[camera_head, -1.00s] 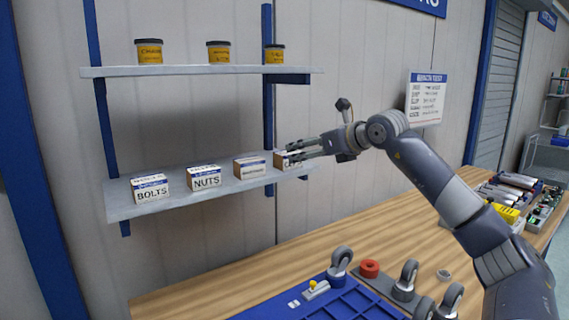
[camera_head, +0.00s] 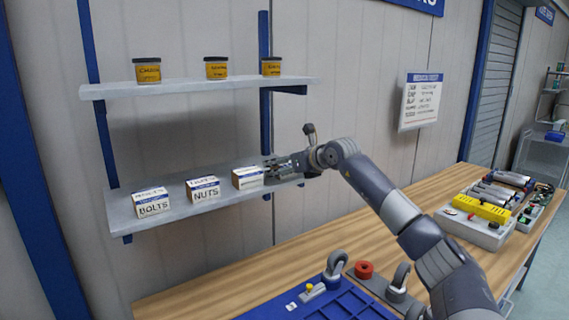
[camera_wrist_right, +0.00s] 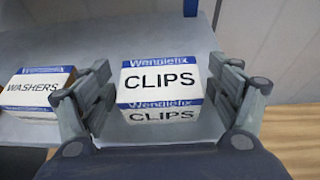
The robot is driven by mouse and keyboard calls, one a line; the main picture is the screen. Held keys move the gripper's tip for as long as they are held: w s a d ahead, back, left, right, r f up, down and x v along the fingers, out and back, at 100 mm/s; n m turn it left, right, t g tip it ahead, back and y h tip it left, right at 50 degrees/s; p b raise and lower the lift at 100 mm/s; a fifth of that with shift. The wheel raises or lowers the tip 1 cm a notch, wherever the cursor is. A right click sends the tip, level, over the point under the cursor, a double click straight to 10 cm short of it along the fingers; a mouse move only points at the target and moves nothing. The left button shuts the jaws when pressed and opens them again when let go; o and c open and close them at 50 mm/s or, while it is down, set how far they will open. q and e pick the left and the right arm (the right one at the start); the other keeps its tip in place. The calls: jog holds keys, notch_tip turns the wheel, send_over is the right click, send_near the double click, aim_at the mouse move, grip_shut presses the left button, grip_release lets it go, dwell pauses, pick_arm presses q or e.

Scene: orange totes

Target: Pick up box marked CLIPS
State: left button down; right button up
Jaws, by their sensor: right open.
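The box marked CLIPS (camera_wrist_right: 160,82) is white with blue bands and stands on the shelf, in the middle of the right wrist view. My right gripper (camera_wrist_right: 163,95) is open, with one finger on each side of the box. A small gap shows at each side, so the fingers look apart from it. In the head view my right gripper (camera_head: 280,168) is at the right end of the lower shelf (camera_head: 225,192) and hides most of the CLIPS box. My left gripper is not in view.
The WASHERS box (camera_wrist_right: 38,90) stands close to the left finger. The NUTS box (camera_head: 203,189) and BOLTS box (camera_head: 151,203) are further left. The upper shelf (camera_head: 200,86) with several jars hangs above. A wooden bench (camera_head: 300,257) with a blue tray (camera_head: 345,306) lies below.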

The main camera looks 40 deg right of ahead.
jog(key=c, duration=1.4)
jog(key=shift+o, duration=0.2)
jog(key=shift+r, duration=0.2)
